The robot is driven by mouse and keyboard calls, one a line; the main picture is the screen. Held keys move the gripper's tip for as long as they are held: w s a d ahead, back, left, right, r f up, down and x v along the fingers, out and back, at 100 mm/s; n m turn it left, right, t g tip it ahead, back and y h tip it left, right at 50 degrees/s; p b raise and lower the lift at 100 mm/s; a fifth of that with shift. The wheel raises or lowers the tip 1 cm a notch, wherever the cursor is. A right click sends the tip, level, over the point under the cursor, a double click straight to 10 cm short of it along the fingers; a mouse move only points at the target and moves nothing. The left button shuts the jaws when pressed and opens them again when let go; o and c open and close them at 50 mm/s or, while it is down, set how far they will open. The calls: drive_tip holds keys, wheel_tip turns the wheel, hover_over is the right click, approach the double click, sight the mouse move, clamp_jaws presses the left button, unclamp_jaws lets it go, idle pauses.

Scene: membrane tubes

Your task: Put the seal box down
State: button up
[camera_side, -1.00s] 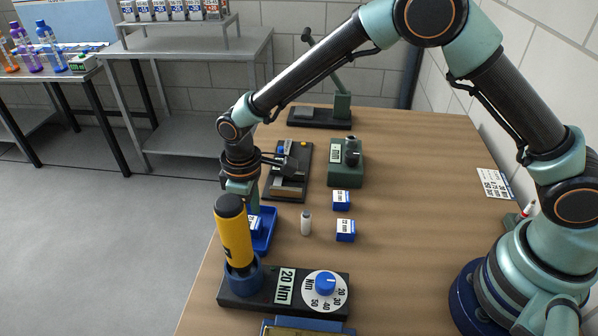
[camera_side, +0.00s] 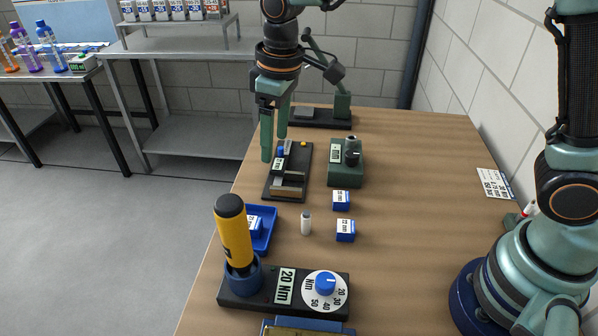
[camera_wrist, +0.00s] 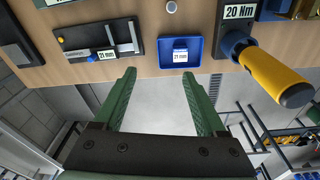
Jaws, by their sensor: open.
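A small blue and white seal box (camera_side: 254,224) sits in the blue tray (camera_side: 268,240) near the table's left edge. My gripper (camera_side: 272,152) is open and empty, raised beyond the tray near the black fixture. Its two green fingers (camera_wrist: 168,85) are spread wide in the wrist view, apart from the box.
A yellow-handled tool (camera_side: 233,232) stands in the 20 Nm dial unit (camera_side: 258,285) in front of the tray. The black fixture (camera_side: 288,180), a green block (camera_side: 345,170) and a small white vial (camera_side: 306,222) are nearby.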

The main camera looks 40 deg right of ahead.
drive_tip(key=s+d+r+m+t, duration=0.2)
drive_tip(key=s+d+r+m, duration=0.1)
drive_tip(key=s+d, duration=0.3)
drive_tip(key=s+d+r+m+t, duration=0.2)
drive_tip(key=s+d, duration=0.4)
drive_tip(key=d, duration=0.5)
drive_tip(key=shift+s+d+r+m, duration=0.25)
drive_tip(key=shift+s+r+m, duration=0.15)
drive_tip(key=shift+m, duration=0.4)
